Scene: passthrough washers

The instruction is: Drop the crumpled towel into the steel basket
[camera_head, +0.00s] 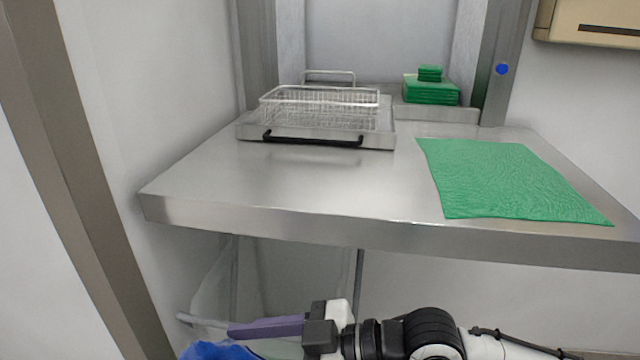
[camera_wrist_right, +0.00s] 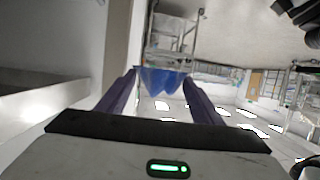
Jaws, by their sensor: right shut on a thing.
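A blue crumpled cloth (camera_head: 214,350) shows at the bottom edge of the head view, partly cut off. My right gripper (camera_head: 236,331) is shut on it, low in front of the steel table. In the right wrist view the blue cloth (camera_wrist_right: 163,80) lies between the tips of the two purple fingers. A steel wire basket (camera_head: 320,97) stands on a steel tray at the back left of the table, above and beyond my gripper. It looks empty. My left gripper is not in view.
The steel table (camera_head: 300,185) has a bare middle and front edge above my right arm. A green cloth (camera_head: 505,180) lies flat at its right. Folded green cloths (camera_head: 431,91) are stacked at the back. A translucent bag-like liner (camera_head: 285,275) hangs below the table.

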